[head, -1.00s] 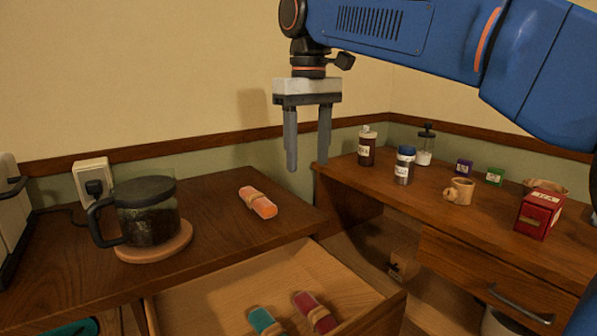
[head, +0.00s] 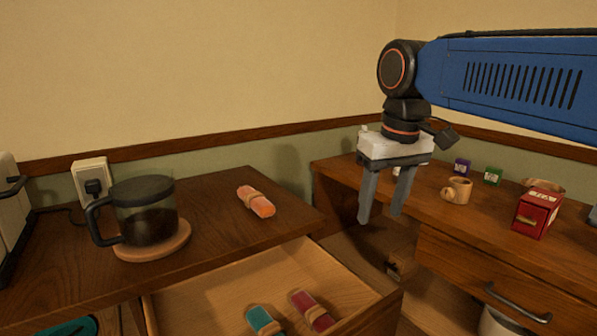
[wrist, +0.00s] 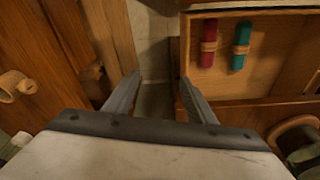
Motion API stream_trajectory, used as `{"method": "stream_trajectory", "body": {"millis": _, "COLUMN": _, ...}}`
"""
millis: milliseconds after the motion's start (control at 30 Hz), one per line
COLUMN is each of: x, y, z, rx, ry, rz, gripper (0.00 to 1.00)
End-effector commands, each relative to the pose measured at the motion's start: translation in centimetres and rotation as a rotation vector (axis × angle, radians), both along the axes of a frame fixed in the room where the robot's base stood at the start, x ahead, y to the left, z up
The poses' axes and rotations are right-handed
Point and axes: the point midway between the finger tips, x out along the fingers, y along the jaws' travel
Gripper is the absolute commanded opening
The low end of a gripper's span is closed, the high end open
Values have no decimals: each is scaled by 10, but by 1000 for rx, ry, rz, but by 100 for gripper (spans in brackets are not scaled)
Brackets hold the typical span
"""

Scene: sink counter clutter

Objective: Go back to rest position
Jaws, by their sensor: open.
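My gripper (head: 382,221) is open and empty, pointing down in the air over the gap between the two counters. In the wrist view, my gripper (wrist: 160,85) has its two fingers apart with nothing between them. My blue arm reaches in from the right in the head view.
The open drawer (head: 210,303) holds a teal roll (head: 264,320) and a dark red roll (head: 312,310). An orange roll (head: 256,202) and a coffee pot (head: 147,210) on a round wooden mat (head: 152,250) are on the left counter. The right counter holds a mug (head: 457,191) and red box (head: 537,213).

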Motion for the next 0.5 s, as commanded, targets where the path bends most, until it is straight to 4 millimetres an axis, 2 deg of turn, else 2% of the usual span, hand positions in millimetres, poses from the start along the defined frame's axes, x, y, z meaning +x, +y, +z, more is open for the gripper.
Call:
{"method": "stream_trajectory", "body": {"millis": 33, "x": -12, "y": -15, "z": -13, "rx": 6, "ry": -15, "rz": -29, "gripper": 51}}
{"method": "stream_trajectory", "body": {"millis": 200, "x": -45, "y": -54, "z": -58, "rx": 22, "ry": -73, "rz": -114, "gripper": 51}}
{"method": "stream_trajectory", "body": {"millis": 500, "x": -108, "y": -106, "z": -149, "rx": 41, "ry": -176, "rz": -260, "gripper": 51}}
